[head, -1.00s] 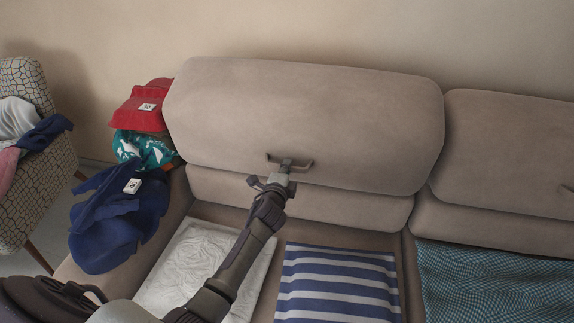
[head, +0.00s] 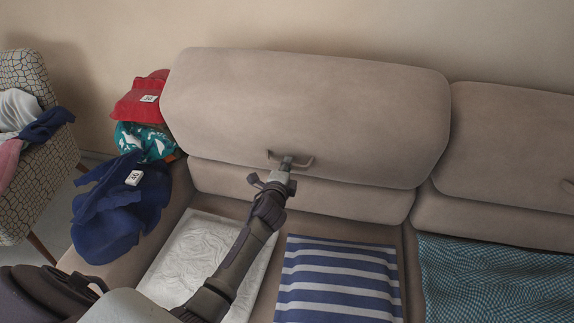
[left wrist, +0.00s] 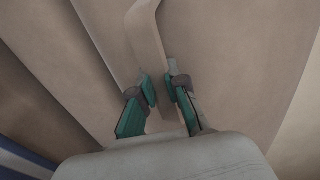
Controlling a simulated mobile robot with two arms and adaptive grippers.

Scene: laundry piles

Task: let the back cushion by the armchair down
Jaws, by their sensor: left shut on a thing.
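The beige back cushion (head: 310,105) nearest the armchair (head: 28,190) stands tilted out and higher than the neighbouring back cushion, with a lower padded band showing beneath it. A small handle (head: 306,163) sits near its lower front edge. My left gripper (head: 286,162) reaches up from the lower left and is shut on this handle. In the left wrist view, my left gripper (left wrist: 160,90) has its teal-padded fingers on either side of the pale handle bar (left wrist: 145,35). My right gripper is not in view.
Below the cushion, a white folded piece (head: 185,258) and a striped blue cloth (head: 340,280) lie on the seat. A teal checked cloth (head: 495,282) lies to the right. Red (head: 140,105), green patterned (head: 140,142) and blue (head: 110,220) laundry piles on the left arm.

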